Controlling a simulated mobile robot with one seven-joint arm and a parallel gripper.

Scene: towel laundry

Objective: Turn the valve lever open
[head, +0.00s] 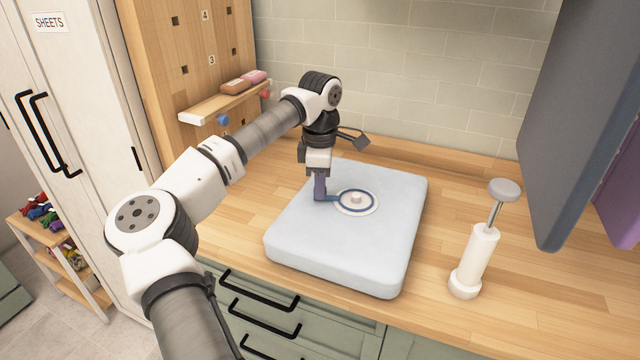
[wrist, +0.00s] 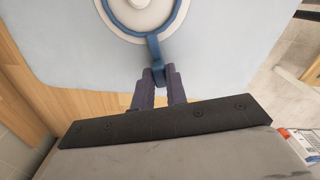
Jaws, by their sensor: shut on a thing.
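The valve is a round white disc with a blue ring (head: 371,208) on top of a pale blue cushion-like block (head: 330,255). Its short blue lever (head: 331,198) sticks out to the left of the ring in the head view. My gripper (head: 320,197) points down at the lever's outer end, with its purple fingers around it. In the wrist view the fingers (wrist: 159,76) are shut on the blue lever (wrist: 155,50), just below the ring (wrist: 140,37). The lever's tip is partly hidden between the fingers.
A white pump (head: 474,262) with a grey knob stands on the wooden counter (head: 440,315) right of the block. Grey and purple towels (head: 580,120) hang at the right. A small wall shelf (head: 222,103) is behind my arm. Counter between block and pump is clear.

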